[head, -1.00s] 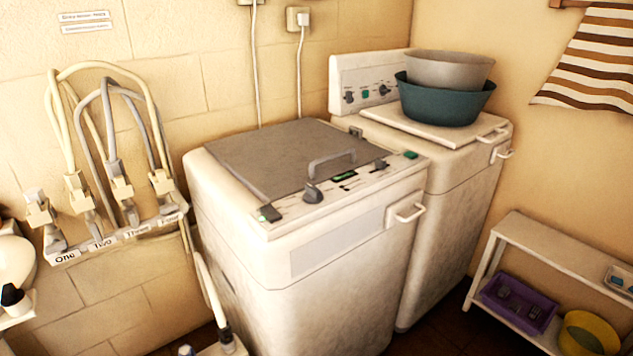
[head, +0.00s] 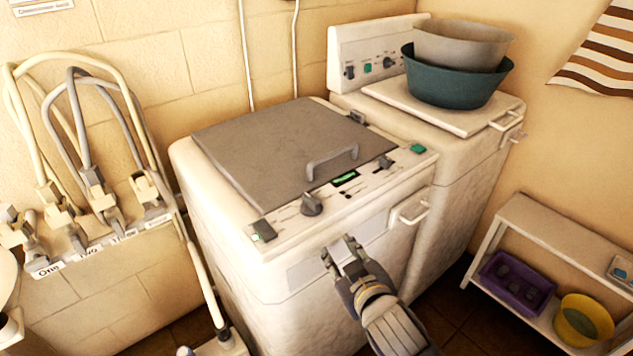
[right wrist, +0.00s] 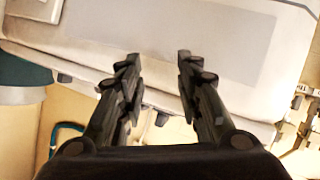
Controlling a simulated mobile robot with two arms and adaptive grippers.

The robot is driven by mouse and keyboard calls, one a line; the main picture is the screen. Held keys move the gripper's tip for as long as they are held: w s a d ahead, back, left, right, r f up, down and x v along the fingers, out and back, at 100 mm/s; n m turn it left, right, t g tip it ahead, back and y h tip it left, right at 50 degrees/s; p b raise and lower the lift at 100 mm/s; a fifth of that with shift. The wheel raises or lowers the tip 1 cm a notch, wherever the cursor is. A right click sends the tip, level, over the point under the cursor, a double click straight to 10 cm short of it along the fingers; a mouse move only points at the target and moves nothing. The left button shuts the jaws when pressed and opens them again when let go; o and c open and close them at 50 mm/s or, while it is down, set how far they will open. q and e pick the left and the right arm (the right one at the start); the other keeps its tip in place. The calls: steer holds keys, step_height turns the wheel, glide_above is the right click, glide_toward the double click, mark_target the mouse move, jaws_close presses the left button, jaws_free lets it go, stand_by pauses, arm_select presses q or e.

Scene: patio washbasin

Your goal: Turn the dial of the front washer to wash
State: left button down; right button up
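The front washer (head: 290,290) is a white top-loader with a grey lid (head: 265,150) that is shut. Its control strip (head: 345,195) has a dark dial (head: 312,204) near the left and a smaller knob (head: 385,161) farther right, with a green-lit display (head: 346,178) between them. My right gripper (head: 343,255) is in front of the washer's front panel, below and to the right of the dial, apart from it. Its fingers are spread and empty; they also show apart in the right wrist view (right wrist: 157,65). My left gripper is not in view.
A second washer (head: 460,150) stands behind, with a teal basin (head: 455,85) and a grey basin (head: 460,45) on its lid. Plugs and hoses (head: 90,200) hang at left. A low white shelf (head: 555,240) holds a purple tray (head: 515,283) and a yellow bowl (head: 583,318).

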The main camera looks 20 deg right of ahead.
steer(key=w+a+r+n+t+y, duration=0.2)
steer(key=a+r+n+t+y, duration=0.2)
steer(key=r, duration=0.8)
steer(key=w+a+r+n+t+y, duration=0.3)
steer(key=a+r+t, duration=0.1)
steer(key=r, duration=0.8)
steer(key=s+a+r+n+g+y, duration=0.35)
steer(key=a+r+n+y, duration=0.4)
steer(key=n+y, duration=0.4)
steer(key=s+a+f+n+g+y, duration=0.1)
steer(key=s+a+n+g+y, duration=0.15)
steer(key=a+n+g, duration=0.4)
steer(key=s+a+n+g+y, duration=0.1)
steer(key=s+a+n+g, duration=0.25)
steer(key=n+g, duration=0.6)
steer(key=n+t+h, duration=0.2)
steer(key=h, duration=1.8)
glide_toward(315, 201)
steer(key=p+x, duration=0.2)
steer(key=x, duration=0.5)
steer(key=shift+f, duration=0.1)
steer(key=shift+w+a+f, duration=0.1)
steer(key=shift+w+f, duration=0.1)
steer(key=shift+f, duration=0.45)
